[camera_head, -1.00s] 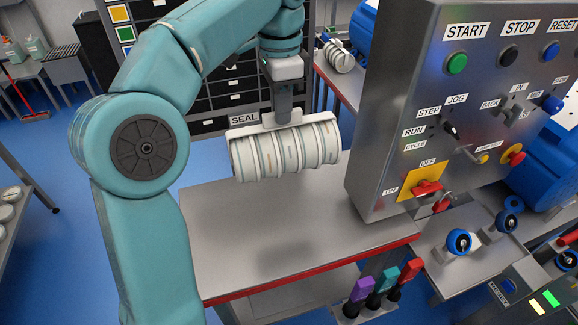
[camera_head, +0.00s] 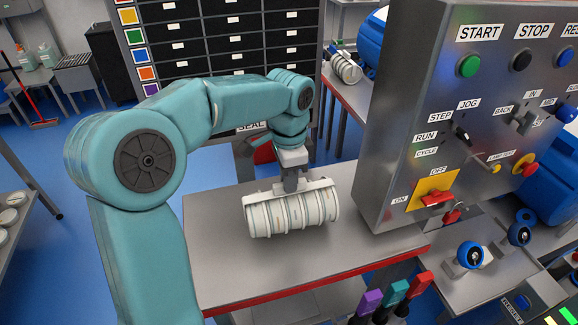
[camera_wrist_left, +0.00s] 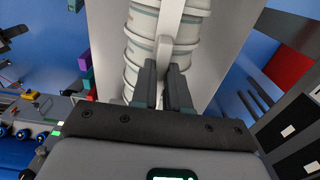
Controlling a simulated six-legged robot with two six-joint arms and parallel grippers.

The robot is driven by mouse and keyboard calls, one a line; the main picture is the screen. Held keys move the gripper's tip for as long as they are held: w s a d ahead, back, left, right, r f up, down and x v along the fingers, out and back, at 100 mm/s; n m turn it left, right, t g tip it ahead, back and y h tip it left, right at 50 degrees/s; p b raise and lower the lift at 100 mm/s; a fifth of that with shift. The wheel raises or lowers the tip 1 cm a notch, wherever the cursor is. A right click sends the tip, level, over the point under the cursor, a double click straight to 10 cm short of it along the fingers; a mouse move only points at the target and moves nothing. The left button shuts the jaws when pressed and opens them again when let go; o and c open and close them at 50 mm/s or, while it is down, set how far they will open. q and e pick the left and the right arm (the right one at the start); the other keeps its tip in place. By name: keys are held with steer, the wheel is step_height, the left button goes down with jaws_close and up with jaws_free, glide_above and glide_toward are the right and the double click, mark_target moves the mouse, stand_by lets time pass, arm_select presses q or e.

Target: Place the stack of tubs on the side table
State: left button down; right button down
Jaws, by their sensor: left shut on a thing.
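The stack of tubs (camera_head: 292,213) is a row of several white ribbed tubs lying on its side in a pale carrier with a bar along the top. My left gripper (camera_head: 291,184) is shut on the carrier's handle from above. The left wrist view shows the two dark fingers (camera_wrist_left: 165,88) closed on the handle, with the tubs (camera_wrist_left: 150,40) beyond. The stack is over the middle of the grey side table (camera_head: 222,262), which has a red front edge. Whether the tubs touch the tabletop I cannot tell. My right gripper is out of view.
A grey control panel (camera_head: 400,140) with buttons and switches stands at the table's right. Purple, teal and red handles (camera_head: 394,292) rise at the front edge. A black drawer cabinet (camera_head: 225,60) is behind. The tabletop is clear left of the stack.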

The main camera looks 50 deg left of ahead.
arm_select(q)
steer(key=shift+w+f, duration=0.15)
steer(key=shift+f, duration=0.8)
steer(key=shift+f, duration=0.15)
steer(key=c, duration=1.1)
jaws_free()
steer(key=shift+d, duration=0.1)
